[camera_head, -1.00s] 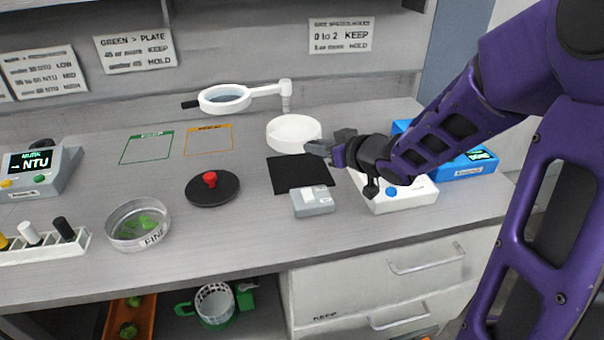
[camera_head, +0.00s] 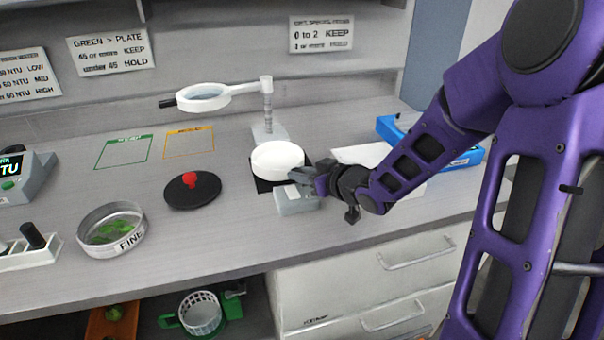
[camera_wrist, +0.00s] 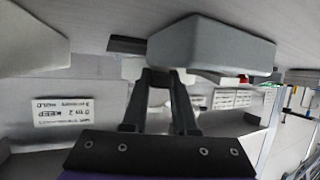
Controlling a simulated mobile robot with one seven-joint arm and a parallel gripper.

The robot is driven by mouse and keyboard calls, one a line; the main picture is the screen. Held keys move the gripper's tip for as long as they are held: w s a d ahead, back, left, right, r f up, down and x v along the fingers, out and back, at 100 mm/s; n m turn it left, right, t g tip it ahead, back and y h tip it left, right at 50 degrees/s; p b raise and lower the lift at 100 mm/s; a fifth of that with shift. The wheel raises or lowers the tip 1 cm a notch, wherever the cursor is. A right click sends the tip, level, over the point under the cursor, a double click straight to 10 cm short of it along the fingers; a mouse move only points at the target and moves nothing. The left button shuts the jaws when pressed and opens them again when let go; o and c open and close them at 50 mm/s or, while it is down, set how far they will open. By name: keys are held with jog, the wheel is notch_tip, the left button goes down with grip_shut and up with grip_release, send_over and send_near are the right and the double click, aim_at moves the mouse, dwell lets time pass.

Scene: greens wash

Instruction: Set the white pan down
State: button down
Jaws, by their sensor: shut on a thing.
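The white pan (camera_head: 277,157) is a shallow round dish. It is over the black square mat (camera_head: 263,186) and hides most of it; I cannot tell whether it touches the mat or hangs just above. My gripper (camera_head: 302,177) is at the pan's right front edge, shut on the pan. In the wrist view, my two dark fingers (camera_wrist: 160,76) are close together, with a pale part of the pan (camera_wrist: 132,68) showing beside them. The exact grip point is hidden.
A small grey box (camera_head: 297,201) stands just in front of the mat, close below my gripper; it looms in the wrist view (camera_wrist: 210,46). A magnifier (camera_head: 205,98) on a stand is behind. A black disc with red knob (camera_head: 190,192) lies left.

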jog(key=shift+f, duration=0.35)
jog(key=c, duration=0.7)
grip_release()
jog(key=shift+r, duration=0.3)
jog(key=p+v, duration=0.4)
jog(key=v, duration=0.8)
jog(key=shift+r, duration=0.2)
